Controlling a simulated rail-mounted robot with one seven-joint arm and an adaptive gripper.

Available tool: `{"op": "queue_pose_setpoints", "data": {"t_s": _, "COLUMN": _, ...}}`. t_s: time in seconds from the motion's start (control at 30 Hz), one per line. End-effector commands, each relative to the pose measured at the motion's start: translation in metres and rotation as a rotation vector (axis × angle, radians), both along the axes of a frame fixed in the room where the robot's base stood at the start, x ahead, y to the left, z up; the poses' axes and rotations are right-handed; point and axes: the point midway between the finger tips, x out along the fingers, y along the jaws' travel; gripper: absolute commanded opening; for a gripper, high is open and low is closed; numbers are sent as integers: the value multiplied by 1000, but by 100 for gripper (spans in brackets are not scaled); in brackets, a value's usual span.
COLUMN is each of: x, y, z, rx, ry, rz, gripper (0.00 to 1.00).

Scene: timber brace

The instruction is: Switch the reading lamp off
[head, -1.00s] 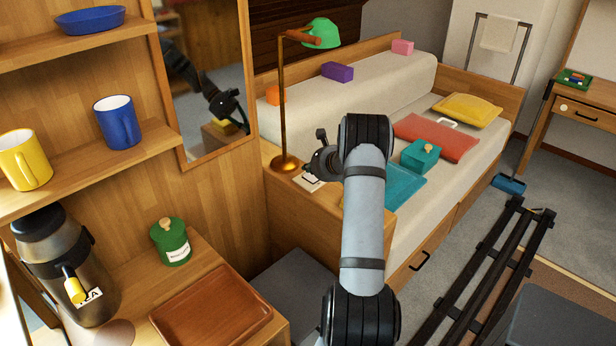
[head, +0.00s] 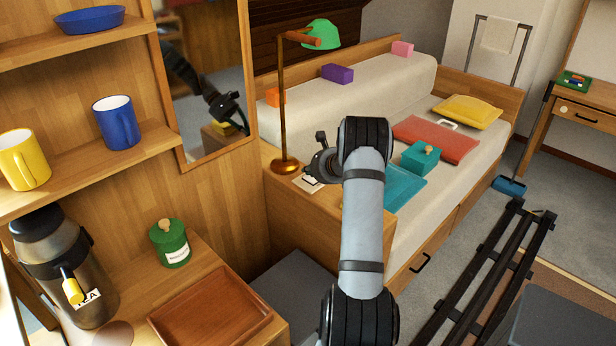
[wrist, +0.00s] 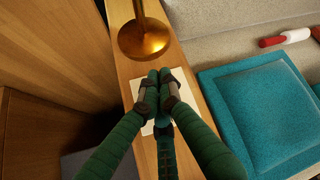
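The reading lamp has a green shade (head: 321,33), a thin brass post (head: 282,100) and a round brass base (head: 285,166). It stands on a wooden ledge beside the bed. I cannot tell from the shade whether it is lit. A small white plate (head: 308,184) lies on the ledge just in front of the base; the wrist view shows it too (wrist: 150,128). My gripper (head: 318,164) is over this plate. In the wrist view my gripper (wrist: 161,82) has its fingertips together with nothing seen between them, just short of the brass base (wrist: 144,38). The fingers hide the plate's middle.
A mirror (head: 212,95) and wooden wall are left of the lamp. The bed holds a teal cushion (wrist: 262,110), also in the head view (head: 403,190), a teal box (head: 420,158) and a red cushion (head: 450,143). A shelf with mugs stands at the left.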

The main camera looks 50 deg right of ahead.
Motion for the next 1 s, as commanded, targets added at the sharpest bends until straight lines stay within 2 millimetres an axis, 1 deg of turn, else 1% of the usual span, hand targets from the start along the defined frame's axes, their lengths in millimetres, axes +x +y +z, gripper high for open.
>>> {"op": "queue_pose_setpoints", "data": {"t_s": 0.1, "x": 0, "y": 1, "z": -3, "rx": 1, "ry": 2, "rz": 1, "gripper": 0}}
{"op": "queue_pose_setpoints", "data": {"t_s": 0.4, "x": 0, "y": 0, "z": -1, "rx": 1, "ry": 1, "rz": 0, "gripper": 0}}
{"op": "queue_pose_setpoints", "data": {"t_s": 0.77, "x": -2, "y": 0, "z": 13, "rx": 1, "ry": 1, "rz": -1, "gripper": 0}}
{"op": "queue_pose_setpoints", "data": {"t_s": 1.0, "x": -2, "y": 0, "z": 13, "rx": 1, "ry": 1, "rz": 0, "gripper": 0}}
